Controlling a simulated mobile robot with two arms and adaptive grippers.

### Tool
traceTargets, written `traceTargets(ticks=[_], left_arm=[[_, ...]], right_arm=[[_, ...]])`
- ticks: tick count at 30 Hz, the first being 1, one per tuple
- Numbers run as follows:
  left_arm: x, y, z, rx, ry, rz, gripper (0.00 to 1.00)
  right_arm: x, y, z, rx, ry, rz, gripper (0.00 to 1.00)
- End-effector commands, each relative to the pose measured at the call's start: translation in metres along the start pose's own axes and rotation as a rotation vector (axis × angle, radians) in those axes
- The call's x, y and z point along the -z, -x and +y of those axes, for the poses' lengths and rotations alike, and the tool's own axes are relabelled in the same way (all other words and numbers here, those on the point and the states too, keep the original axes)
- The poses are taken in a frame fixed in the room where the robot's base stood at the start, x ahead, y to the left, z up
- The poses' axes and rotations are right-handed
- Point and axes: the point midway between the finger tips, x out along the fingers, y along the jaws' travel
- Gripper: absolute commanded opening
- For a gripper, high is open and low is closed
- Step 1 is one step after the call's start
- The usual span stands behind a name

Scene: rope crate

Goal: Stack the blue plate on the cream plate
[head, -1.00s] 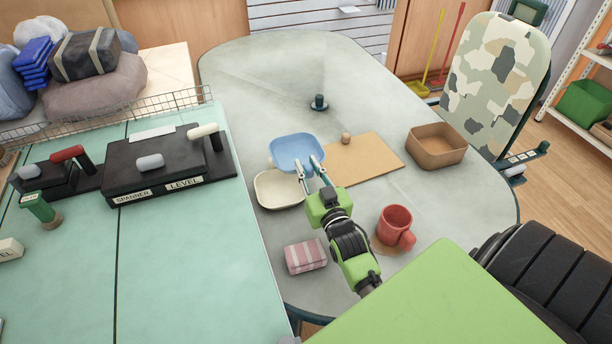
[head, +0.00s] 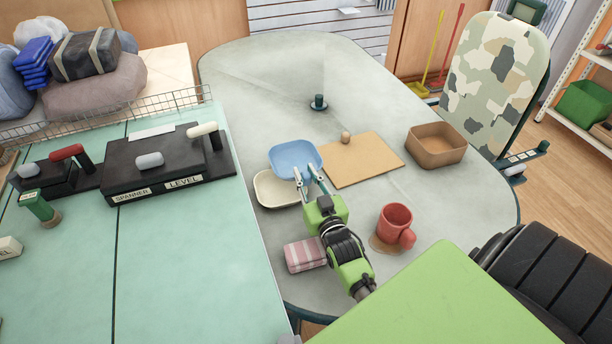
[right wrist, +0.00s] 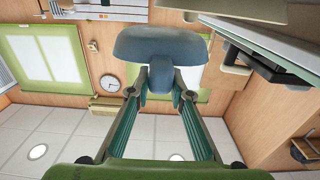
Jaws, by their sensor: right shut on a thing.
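The blue plate (head: 294,157) is a rounded square dish in the head view. My right gripper (head: 308,176) is shut on its near edge. The blue plate also shows in the right wrist view (right wrist: 160,45), between the fingertips (right wrist: 160,82). The cream plate (head: 275,191) lies on the grey table, just below and left of the blue plate in the picture. The blue plate overlaps and hides its far part. I cannot tell whether the two plates touch. My left gripper is not in view.
A tan board (head: 362,160) lies right of the plates, with a small brown object (head: 346,138) at its far edge. A red mug (head: 394,224), a striped pink block (head: 304,255) and a brown bin (head: 436,150) stand around. The far table is mostly clear.

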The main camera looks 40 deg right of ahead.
Motion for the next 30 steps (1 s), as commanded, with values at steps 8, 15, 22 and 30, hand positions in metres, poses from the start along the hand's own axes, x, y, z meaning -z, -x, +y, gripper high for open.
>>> traceTargets(ticks=[8, 15, 22, 30], left_arm=[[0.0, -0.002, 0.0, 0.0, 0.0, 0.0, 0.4], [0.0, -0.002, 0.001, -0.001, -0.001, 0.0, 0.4], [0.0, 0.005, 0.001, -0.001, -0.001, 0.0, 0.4], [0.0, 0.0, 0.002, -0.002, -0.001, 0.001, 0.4]], right_arm=[[-0.015, 0.004, 0.0, 0.0, -0.002, -0.027, 0.36], [-0.016, 0.005, -0.001, 0.0, -0.002, -0.032, 0.36], [-0.006, 0.013, -0.001, 0.0, -0.003, -0.034, 0.36], [-0.001, 0.069, 0.0, -0.001, -0.002, -0.026, 0.36]])
